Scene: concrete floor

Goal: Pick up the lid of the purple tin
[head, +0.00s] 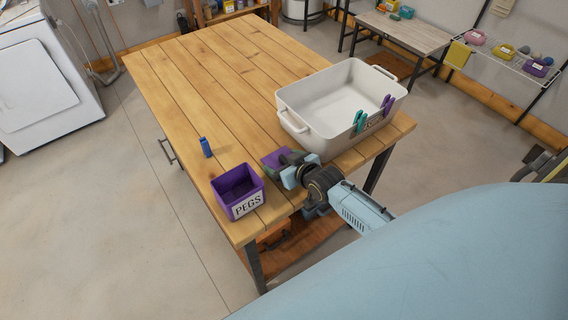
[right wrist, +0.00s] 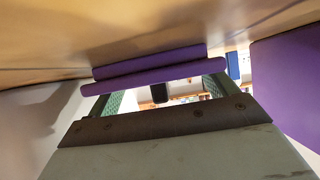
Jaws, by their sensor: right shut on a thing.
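The purple tin (head: 226,205), labelled PEGS, stands open and upright near the table's front left corner. Its purple lid (head: 272,159) is off the tin, to its right in the head view. My right gripper (head: 287,159) is shut on the lid's edge; its own parts hide some of the lid. In the right wrist view the lid (right wrist: 150,73) shows edge-on between the green fingers, close to the wooden surface. The tin (right wrist: 287,75) is at the right there. Whether the lid touches the table is unclear. My left gripper is not in view.
A small blue peg (head: 205,147) stands behind the tin. The wooden table (head: 215,60) is clear at the back left.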

